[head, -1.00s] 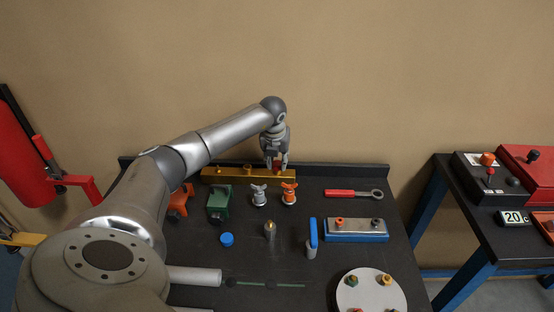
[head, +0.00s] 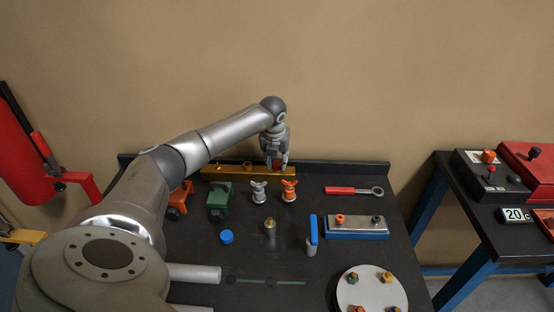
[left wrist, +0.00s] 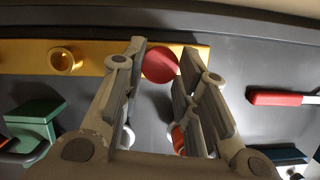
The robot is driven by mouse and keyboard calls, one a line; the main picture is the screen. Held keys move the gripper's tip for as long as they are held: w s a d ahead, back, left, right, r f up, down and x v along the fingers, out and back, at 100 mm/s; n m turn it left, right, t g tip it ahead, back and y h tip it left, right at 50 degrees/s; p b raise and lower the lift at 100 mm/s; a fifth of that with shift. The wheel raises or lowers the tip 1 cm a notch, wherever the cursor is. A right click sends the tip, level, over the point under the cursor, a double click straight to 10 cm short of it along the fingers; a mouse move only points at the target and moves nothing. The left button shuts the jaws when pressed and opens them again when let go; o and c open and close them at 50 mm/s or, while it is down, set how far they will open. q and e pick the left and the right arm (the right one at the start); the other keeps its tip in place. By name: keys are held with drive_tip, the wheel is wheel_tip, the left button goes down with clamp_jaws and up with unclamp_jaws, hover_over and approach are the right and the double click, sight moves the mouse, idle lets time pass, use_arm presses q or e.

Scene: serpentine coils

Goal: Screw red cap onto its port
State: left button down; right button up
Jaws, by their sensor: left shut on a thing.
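The red cap (left wrist: 160,66) shows in the left wrist view between my left gripper's fingertips, over the right part of the yellow bar (left wrist: 25,57). The same bar lies along the back of the bench in the head view (head: 225,174). My left gripper (head: 277,163) points down at the bar's right end, shut on the cap. The port under the cap is hidden, so I cannot tell how far the cap sits on it. An open port (left wrist: 65,60) stands on the bar to the left. My right gripper is not in view.
Close in front of the bar stand a grey-winged valve (head: 258,191), an orange-winged valve (head: 289,190) and a green block (head: 219,202). A blue cap (head: 226,237) lies farther forward. A red-handled wrench (head: 350,191) lies to the right. The dark back ledge (head: 340,169) runs behind the bar.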

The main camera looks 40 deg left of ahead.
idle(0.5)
use_arm(q)
drive_tip(key=shift+a+f+m+b, duration=0.15)
drive_tip(key=shift+m+b, duration=0.3)
drive_tip(key=shift+m, duration=0.45)
drive_tip(key=shift+m+h, duration=0.4)
drive_tip(key=shift+m, duration=0.2)
drive_tip(key=shift+m+t+b, duration=0.3)
drive_tip(key=shift+m+b, duration=0.1)
drive_tip(key=shift+m, duration=0.2)
drive_tip(key=shift+m+h, duration=0.5)
drive_tip(key=shift+m, duration=0.4)
drive_tip(key=shift+d+b, duration=0.2)
drive_tip(key=shift+b, duration=0.1)
